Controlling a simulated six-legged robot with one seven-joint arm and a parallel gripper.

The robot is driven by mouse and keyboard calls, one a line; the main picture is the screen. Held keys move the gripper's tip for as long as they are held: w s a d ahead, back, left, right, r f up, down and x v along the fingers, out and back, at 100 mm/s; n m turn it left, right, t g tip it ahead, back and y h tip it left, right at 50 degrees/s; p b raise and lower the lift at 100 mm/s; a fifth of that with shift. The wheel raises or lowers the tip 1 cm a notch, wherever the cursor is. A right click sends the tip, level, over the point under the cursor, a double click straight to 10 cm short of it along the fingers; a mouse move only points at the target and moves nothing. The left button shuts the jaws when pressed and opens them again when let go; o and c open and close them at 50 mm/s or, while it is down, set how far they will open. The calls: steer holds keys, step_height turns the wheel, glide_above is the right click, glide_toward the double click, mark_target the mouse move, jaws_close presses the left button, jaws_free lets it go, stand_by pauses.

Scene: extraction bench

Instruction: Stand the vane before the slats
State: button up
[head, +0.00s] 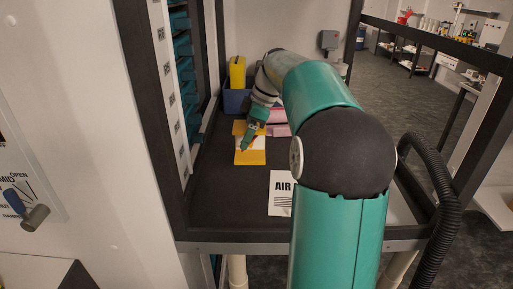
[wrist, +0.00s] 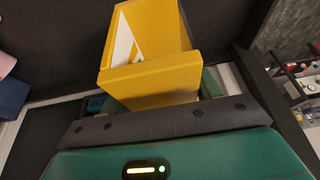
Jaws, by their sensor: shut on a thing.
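The vane, as I take it, is a yellow angled piece (head: 250,157) with a white patch, low over or on the dark shelf in the head view; I cannot tell if it touches the shelf. My gripper (head: 246,143) reaches down to it and is shut on it. In the wrist view the yellow piece (wrist: 152,80) fills the space beyond the gripper's dark edge, with a white triangular mark on its inner face. The fingertips are mostly hidden behind it. The teal slats (head: 184,75) run up the left side of the frame, left of the yellow piece.
A blue bin (head: 235,103) with another yellow piece (head: 237,72) stands at the back of the shelf. Pink blocks (head: 278,130) lie right of my gripper. A sheet marked AIR (head: 281,195) lies near the front. The shelf's front left is clear. Dark posts (head: 155,110) flank the shelf.

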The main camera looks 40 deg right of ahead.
steer(key=shift+w+d+f, duration=0.75)
steer(key=shift+w+f, duration=0.05)
steer(key=shift+f, duration=0.8)
steer(key=shift+w+d+f, duration=0.7)
steer(key=shift+w+f, duration=0.1)
steer(key=shift+f, duration=0.8)
steer(key=shift+w+d+f, duration=0.75)
steer(key=shift+w+f, duration=0.05)
steer(key=shift+f, duration=0.8)
steer(key=shift+f, duration=0.15)
steer(key=o, duration=1.1)
steer(key=shift+c, duration=0.2)
